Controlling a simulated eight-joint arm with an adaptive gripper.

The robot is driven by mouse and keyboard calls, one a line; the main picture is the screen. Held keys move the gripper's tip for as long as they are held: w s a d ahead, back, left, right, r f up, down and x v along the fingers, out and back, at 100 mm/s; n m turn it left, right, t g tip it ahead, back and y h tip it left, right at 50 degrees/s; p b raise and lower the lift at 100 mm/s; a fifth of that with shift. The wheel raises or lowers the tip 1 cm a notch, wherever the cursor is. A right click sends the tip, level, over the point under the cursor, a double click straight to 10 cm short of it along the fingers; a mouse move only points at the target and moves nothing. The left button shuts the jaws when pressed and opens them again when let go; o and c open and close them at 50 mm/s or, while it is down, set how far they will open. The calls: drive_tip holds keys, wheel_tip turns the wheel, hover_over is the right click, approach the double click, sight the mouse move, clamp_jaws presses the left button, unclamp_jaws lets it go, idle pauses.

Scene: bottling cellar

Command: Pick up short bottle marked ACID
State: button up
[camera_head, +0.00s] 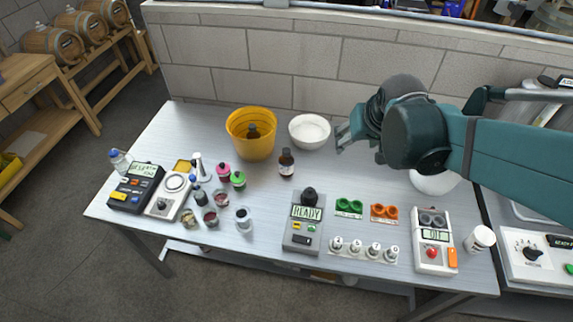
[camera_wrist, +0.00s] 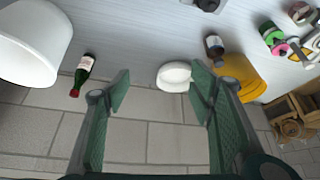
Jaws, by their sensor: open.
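A short brown bottle with a dark cap and pale label (camera_head: 286,162) stands upright on the table in front of the white bowl (camera_head: 309,131). It also shows in the wrist view (camera_wrist: 214,47), above the right finger. Its label is too small to read, so I cannot tell whether it says ACID. Another dark bottle (camera_head: 253,131) is inside the yellow bucket (camera_head: 247,148). Small bottles and jars (camera_head: 210,216) stand at the left, their labels unreadable. My gripper (camera_head: 341,137) is open and empty above the table's back, right of the bowl; its fingers (camera_wrist: 160,92) are spread wide.
A green bottle (camera_wrist: 84,75) and a large white container (camera_wrist: 35,42) show in the wrist view. A block wall (camera_head: 290,65) runs along the back. Devices, including one reading READY (camera_head: 303,228), line the front. Bare table surrounds the brown bottle.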

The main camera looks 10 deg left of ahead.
sight(287, 152)
drive_tip(key=w+a+f+n, duration=0.1)
drive_tip(key=w+a+f, duration=0.2)
drive_tip(key=a+f, duration=0.3)
drive_tip(key=w+a+f+n+g, duration=0.1)
drive_tip(key=w+a+f, duration=0.2)
drive_tip(key=a+f, duration=0.3)
drive_tip(key=w+a+f, duration=0.3)
drive_tip(key=a+f, duration=0.3)
drive_tip(key=a, duration=0.4)
drive_tip(key=shift+w+f+n+g+y, duration=0.3)
drive_tip(key=shift+w+f+n+y, duration=0.05)
drive_tip(key=shift+n+y, duration=0.05)
drive_tip(key=shift+x, duration=1.3)
drive_tip(key=shift+b+x, duration=0.4)
drive_tip(key=shift+x, duration=2.2)
drive_tip(key=shift+w+d, duration=0.1)
